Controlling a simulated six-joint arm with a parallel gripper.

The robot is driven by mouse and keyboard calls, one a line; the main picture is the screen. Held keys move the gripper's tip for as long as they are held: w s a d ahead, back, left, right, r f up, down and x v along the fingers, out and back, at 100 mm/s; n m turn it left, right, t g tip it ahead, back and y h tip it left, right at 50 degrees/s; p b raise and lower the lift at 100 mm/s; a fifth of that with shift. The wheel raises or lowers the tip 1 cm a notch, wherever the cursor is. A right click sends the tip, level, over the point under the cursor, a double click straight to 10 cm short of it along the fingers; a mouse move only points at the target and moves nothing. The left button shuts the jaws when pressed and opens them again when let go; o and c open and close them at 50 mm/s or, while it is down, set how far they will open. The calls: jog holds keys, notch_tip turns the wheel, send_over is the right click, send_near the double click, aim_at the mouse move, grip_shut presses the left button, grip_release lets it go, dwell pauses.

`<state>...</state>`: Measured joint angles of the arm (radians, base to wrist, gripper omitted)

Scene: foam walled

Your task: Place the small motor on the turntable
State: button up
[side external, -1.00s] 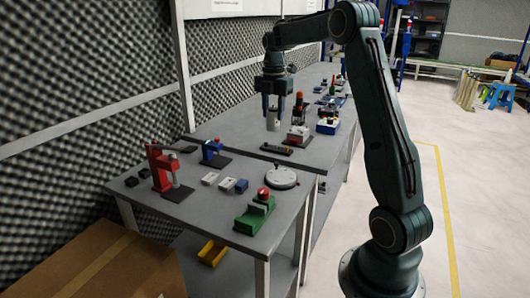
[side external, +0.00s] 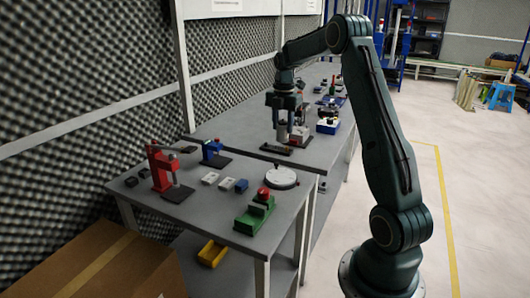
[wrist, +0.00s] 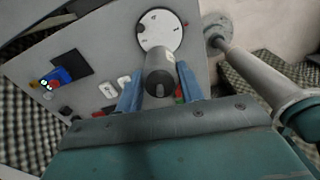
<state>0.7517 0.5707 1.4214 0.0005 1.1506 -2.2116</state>
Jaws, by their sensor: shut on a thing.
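The small motor (wrist: 160,80) is a grey cylinder with a dark end face. My gripper (wrist: 160,92) is shut on it, with a blue finger on either side. In the side view my gripper (side external: 284,122) holds the motor (side external: 282,131) over the far table, behind the turntable. The turntable (side external: 282,178) is a round pale disc on the near table, with nothing on it. In the wrist view the turntable (wrist: 160,30) shows beyond the motor, which covers a little of its lower edge.
On the near table are a red press (side external: 161,170), a blue device (side external: 213,153), small grey and blue blocks (side external: 226,183) and a green device with a red knob (side external: 256,211). A dark strip (side external: 290,149) lies on the far table. The tabletop left of the turntable is partly clear.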

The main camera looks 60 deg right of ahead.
jog(key=shift+f, duration=7)
jog(key=shift+f, duration=0.1)
jog(key=o, duration=1.2)
notch_tip(320, 180, up, 12)
jog(key=shift+r, duration=0.1)
